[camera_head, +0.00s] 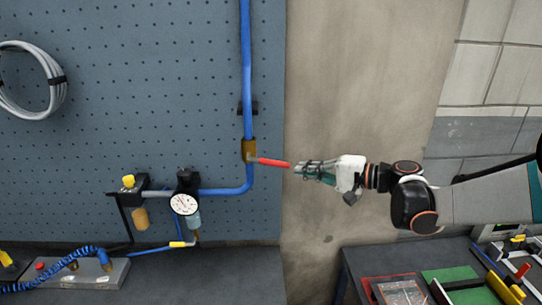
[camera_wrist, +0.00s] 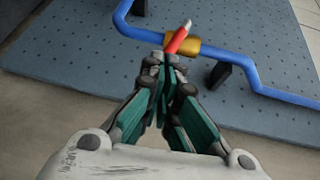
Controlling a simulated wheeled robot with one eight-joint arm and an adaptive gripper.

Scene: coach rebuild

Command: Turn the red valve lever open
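The red valve lever (camera_head: 273,162) sticks out to the right from a brass valve body (camera_head: 249,150) on a blue pipe, tilted slightly down. In the wrist view the red lever (camera_wrist: 177,40) shows just beyond my fingertips, with the brass valve (camera_wrist: 183,46) behind it. My gripper (camera_head: 299,168) is just right of the lever's free end, at about its height. In the wrist view its teal-padded fingers (camera_wrist: 165,72) come together at the tips with nothing seen between them. Whether the tips touch the lever's end, I cannot tell.
The blue pipe (camera_head: 246,60) runs down the pegboard (camera_head: 120,100) and bends left to a pressure gauge (camera_head: 183,204). A black pipe bracket (camera_wrist: 219,75) stands near the valve. A workbench (camera_head: 350,262) with trays is below my arm. The bare wall right of the pegboard is clear.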

